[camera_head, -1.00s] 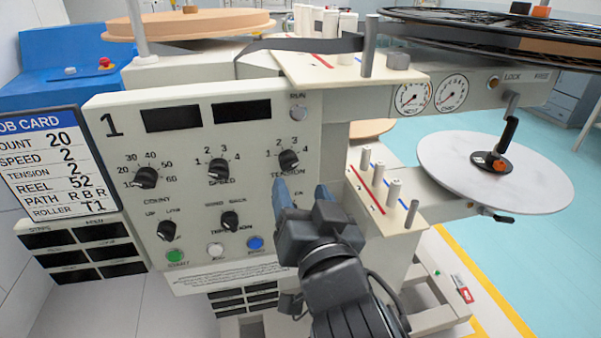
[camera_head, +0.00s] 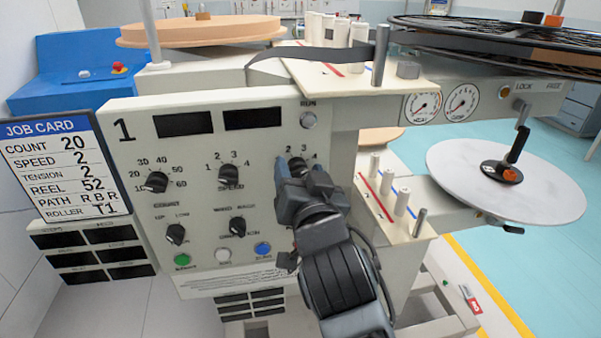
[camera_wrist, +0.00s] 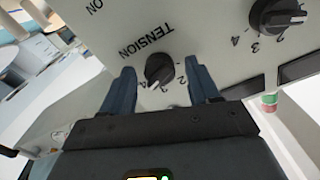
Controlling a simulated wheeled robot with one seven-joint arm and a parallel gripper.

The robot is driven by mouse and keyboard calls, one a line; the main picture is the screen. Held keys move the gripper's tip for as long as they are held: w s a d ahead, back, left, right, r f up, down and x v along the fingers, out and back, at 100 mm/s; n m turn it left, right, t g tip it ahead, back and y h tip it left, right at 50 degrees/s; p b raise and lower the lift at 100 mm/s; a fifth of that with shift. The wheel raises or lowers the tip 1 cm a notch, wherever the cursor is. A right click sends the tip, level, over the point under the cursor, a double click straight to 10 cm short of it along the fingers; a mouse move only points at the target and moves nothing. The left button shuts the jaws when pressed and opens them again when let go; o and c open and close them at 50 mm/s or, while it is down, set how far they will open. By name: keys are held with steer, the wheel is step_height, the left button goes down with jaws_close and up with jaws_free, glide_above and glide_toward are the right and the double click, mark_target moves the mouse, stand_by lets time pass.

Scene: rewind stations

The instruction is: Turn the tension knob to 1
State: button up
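The black tension knob (camera_head: 297,163) is on the cream panel, at the right of the upper knob row. It is partly hidden by my gripper (camera_head: 299,172) in the head view. In the wrist view, the tension knob (camera_wrist: 159,68) sits between the two open blue fingers of my gripper (camera_wrist: 160,84), with a gap on each side. Its white mark points down and slightly left there, with a 2 to the right of the mark. I cannot read the exact setting, as the other numbers around it are partly hidden.
The speed knob (camera_head: 229,175) is left of the tension knob, and the count knob (camera_head: 156,182) is further left. A roller plate (camera_head: 400,228) with pegs juts out to the right of my gripper. The job card (camera_head: 52,165) shows tension 2.

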steer(key=c, duration=1)
